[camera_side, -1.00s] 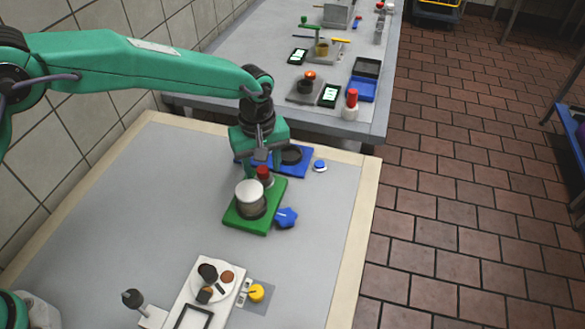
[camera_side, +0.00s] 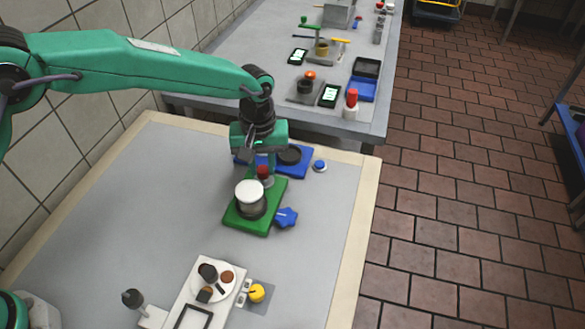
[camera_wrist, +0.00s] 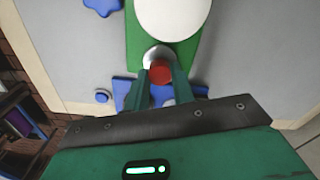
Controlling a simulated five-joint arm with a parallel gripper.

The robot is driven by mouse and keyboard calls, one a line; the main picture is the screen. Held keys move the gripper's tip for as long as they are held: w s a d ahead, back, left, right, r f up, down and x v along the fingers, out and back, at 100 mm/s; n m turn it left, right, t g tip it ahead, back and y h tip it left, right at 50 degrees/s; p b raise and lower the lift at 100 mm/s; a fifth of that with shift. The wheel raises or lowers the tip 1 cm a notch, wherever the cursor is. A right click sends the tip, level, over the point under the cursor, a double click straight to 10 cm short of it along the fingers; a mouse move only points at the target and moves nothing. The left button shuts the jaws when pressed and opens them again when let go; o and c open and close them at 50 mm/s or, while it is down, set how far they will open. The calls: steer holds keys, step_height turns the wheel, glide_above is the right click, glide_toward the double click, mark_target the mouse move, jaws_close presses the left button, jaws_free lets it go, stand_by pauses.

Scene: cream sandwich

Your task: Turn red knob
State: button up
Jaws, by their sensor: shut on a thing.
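The red knob (camera_side: 263,171) stands on a light round base at the far end of the green board (camera_side: 249,226). It also shows in the wrist view (camera_wrist: 160,74). My gripper (camera_side: 262,166) points down over it. In the wrist view my gripper's two fingers (camera_wrist: 161,77) sit on either side of the red knob, shut on it. In the side view the fingers partly hide the knob. Any turn mark on the knob is too small to tell.
A white-topped cylinder (camera_side: 250,191) stands on the green board close to the knob. A blue plate (camera_side: 298,168) with a dark disc lies behind. A blue star-shaped knob (camera_side: 286,217) and a small blue button (camera_side: 320,165) are at the right. The table's left middle is clear.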

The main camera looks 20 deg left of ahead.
mark_target(263, 169)
steer(key=shift+m, duration=0.6)
steer(key=o, duration=1)
steer(key=shift+r, duration=0.1)
steer(key=shift+r, duration=3.85)
